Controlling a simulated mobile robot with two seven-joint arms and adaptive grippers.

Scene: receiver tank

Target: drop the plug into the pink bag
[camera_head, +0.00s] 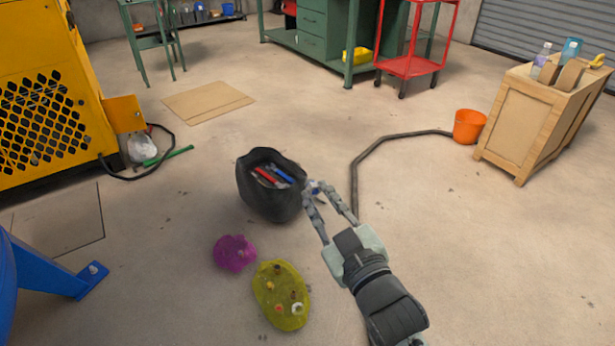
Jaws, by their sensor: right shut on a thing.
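The pink bag (235,253) is a small magenta bag on the concrete floor, left of the yellow one. Its opening is hard to make out. My right gripper (317,188) reaches in from the lower right, its fingertips at the right edge of the black bag. It is shut on a small pale-blue and white thing, which I take to be the plug (317,191); the fingers partly hide it. The gripper is above and to the right of the pink bag in the picture, apart from it. My left gripper is not in view.
A black bag (270,205) holds red and blue tools. A yellow bag (282,310) shows several small fittings. A black hose (354,175) runs to an orange bucket (469,126) beside a wooden crate (512,130). A blue metal leg (55,280) stands lower left.

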